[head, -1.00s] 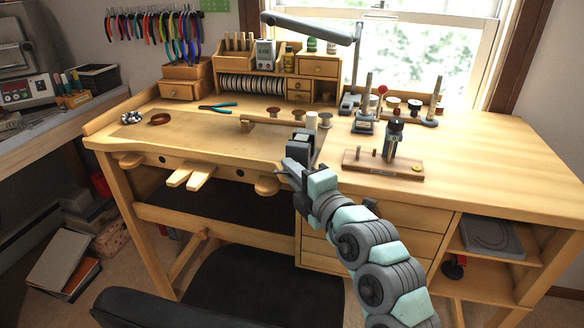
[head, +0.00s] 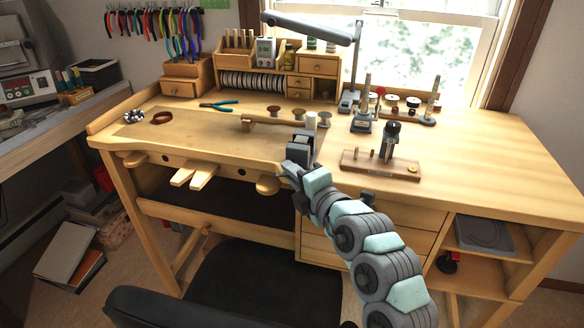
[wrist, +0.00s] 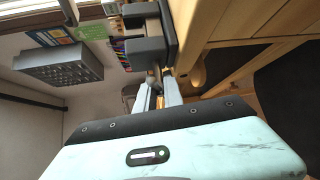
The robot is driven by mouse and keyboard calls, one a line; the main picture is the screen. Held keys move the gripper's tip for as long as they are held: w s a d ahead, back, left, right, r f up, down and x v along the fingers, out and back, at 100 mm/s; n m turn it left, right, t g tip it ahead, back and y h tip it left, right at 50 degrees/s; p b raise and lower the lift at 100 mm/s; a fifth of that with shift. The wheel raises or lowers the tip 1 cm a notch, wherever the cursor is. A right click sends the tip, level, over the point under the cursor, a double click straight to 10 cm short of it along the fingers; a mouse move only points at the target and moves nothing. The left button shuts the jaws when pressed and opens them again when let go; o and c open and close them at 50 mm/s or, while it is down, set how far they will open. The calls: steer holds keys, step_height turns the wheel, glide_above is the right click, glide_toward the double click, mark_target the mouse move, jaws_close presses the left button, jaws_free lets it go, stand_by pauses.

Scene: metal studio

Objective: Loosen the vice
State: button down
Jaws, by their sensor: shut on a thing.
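The vice (head: 300,151) is a dark grey block at the front edge of the wooden bench, right of centre. In the wrist view its dark jaws (wrist: 150,48) are at the top centre, beside the bench wood. My gripper (head: 287,172) is low at the front of the vice, just below the bench top's edge. In the wrist view my gripper (wrist: 160,90) is shut just below the jaws, on what appears to be the vice handle. The grip is small and partly hidden, so the handle's angle is unclear. The gap between the jaws is not clear in the head view.
The wooden bench (head: 470,160) carries a small tool stand (head: 385,165) right of the vice. Blue-handled pliers (head: 218,106) lie further back. Wooden bench pins (head: 195,176) stick out at the front left. A black chair (head: 255,285) stands below. The bench's right end is clear.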

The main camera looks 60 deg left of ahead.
steer(key=shift+r+n+t+h+p, duration=0.15)
steer(key=shift+n+t+h+p, duration=0.85)
steer(key=shift+p, duration=2.8)
steer(key=shift+n+h+p, duration=0.7)
steer(key=shift+h+p, duration=0.35)
steer(key=shift+h, duration=0.05)
steer(key=shift+n+t+h+p, duration=0.35)
steer(key=shift+n+t+h, duration=0.15)
steer(key=shift+t+h, duration=0.15)
steer(key=c, duration=1.7)
jaws_free()
steer(key=shift+c, duration=0.2)
steer(key=p+v, duration=0.1)
steer(key=v, duration=0.9)
steer(key=shift+d+p, duration=0.3)
steer(key=shift+p, duration=0.1)
steer(key=shift+o, duration=0.3)
